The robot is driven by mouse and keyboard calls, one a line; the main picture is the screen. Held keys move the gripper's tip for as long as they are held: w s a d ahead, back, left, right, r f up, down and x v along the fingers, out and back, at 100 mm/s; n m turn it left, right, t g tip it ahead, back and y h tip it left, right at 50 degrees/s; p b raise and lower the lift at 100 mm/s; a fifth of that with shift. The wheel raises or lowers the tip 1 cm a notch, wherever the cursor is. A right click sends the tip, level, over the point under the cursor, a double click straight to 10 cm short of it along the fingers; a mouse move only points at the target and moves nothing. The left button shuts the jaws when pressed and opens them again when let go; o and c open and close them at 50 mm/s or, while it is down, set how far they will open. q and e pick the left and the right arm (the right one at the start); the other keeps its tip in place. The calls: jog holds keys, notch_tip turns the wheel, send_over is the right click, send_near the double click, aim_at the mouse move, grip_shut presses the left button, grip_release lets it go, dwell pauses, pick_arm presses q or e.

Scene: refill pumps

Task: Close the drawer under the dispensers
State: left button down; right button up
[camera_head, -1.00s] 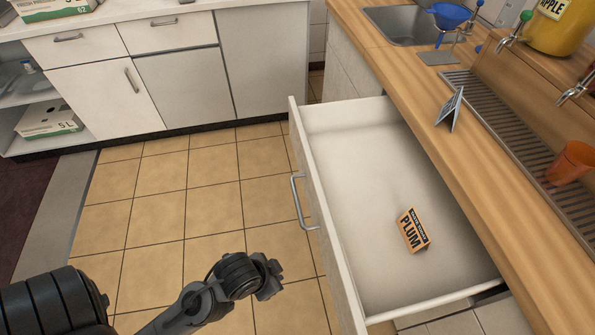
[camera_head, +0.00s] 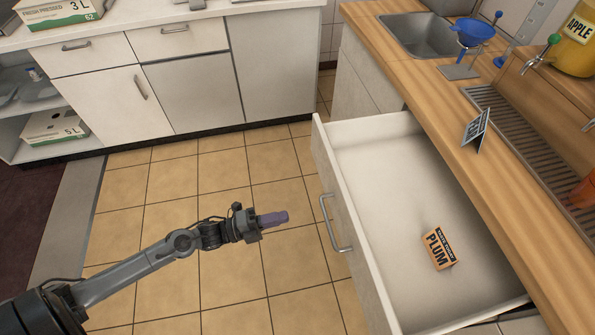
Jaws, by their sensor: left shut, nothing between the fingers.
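The drawer (camera_head: 350,237) under the wooden counter is pulled open, its white front facing left with a metal bar handle (camera_head: 334,224). My right gripper is not in the picture.
The counter (camera_head: 425,115) holds a sink (camera_head: 415,35), blue funnel (camera_head: 474,32), small folded sign (camera_head: 476,128), drip grate (camera_head: 530,150) and yellow APPLE dispenser (camera_head: 575,50). An orange cup (camera_head: 583,192) stands at the right edge. Tiled floor left of the drawer is clear. White cabinets (camera_head: 190,90) line the back.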

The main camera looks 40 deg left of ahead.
pick_arm(q)
jog(key=w+a+r, duration=0.1)
jog(key=a, duration=0.3)
jog(key=m+b, duration=0.2)
send_near(328, 182)
jog(key=shift+g, duration=0.4)
jog(key=x, duration=0.6)
jog(key=shift+w+r, duration=0.15)
jog(key=shift+r, duration=0.2)
jog(key=shift+w+d, duration=0.2)
jog(key=shift+d, duration=0.05)
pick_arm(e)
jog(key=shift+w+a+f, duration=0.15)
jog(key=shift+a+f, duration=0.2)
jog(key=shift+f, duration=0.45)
